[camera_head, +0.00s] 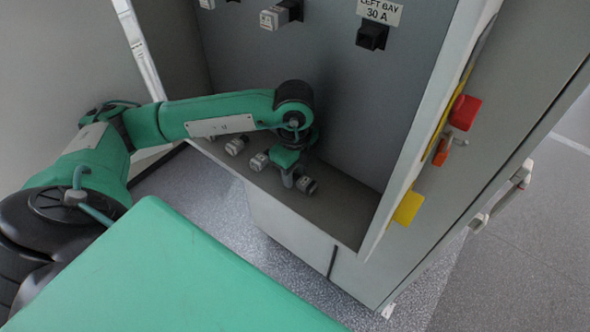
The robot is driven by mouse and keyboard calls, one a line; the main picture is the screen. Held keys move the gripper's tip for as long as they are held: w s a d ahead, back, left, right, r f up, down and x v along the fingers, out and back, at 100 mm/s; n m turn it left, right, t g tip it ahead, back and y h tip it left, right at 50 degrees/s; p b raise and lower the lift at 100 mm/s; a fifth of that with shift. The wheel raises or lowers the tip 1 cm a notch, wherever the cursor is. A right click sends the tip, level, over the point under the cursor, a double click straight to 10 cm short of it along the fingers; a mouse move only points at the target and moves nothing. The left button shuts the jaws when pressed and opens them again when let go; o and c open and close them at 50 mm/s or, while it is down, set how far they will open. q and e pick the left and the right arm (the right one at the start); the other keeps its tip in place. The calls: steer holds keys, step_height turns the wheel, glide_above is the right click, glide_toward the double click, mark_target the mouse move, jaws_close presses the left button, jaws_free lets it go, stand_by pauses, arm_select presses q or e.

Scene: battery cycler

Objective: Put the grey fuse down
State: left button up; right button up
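My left arm reaches from the left into the open cabinet, and my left gripper (295,179) points down low over the cabinet's floor ledge. A small grey-white fuse (307,185) is right at its fingertips, on their right side. The fingers are small and partly hidden by the wrist, so I cannot tell whether they grip this fuse or are only beside it. A second pale fuse (259,161) lies on the ledge just left of the gripper, and a third (236,146) lies further left. My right gripper is out of view.
The cabinet ledge (345,205) is bare to the right of the gripper. A black socket (372,36) sits under a "LEFT BAY 30 A" label (380,11) on the back panel. Another fuse (273,18) sits in a socket further left. The cabinet's right frame carries a red switch (465,112).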

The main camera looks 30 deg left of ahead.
mark_target(296, 176)
arm_select(q)
steer(key=shift+s+d+r, duration=0.1)
steer(key=shift+d+r, duration=0.05)
steer(key=shift+r, duration=0.25)
step_height(296, 176, up, 6)
steer(key=shift+r+b, duration=0.2)
steer(key=shift+b, duration=0.8)
steer(key=shift+r, duration=0.45)
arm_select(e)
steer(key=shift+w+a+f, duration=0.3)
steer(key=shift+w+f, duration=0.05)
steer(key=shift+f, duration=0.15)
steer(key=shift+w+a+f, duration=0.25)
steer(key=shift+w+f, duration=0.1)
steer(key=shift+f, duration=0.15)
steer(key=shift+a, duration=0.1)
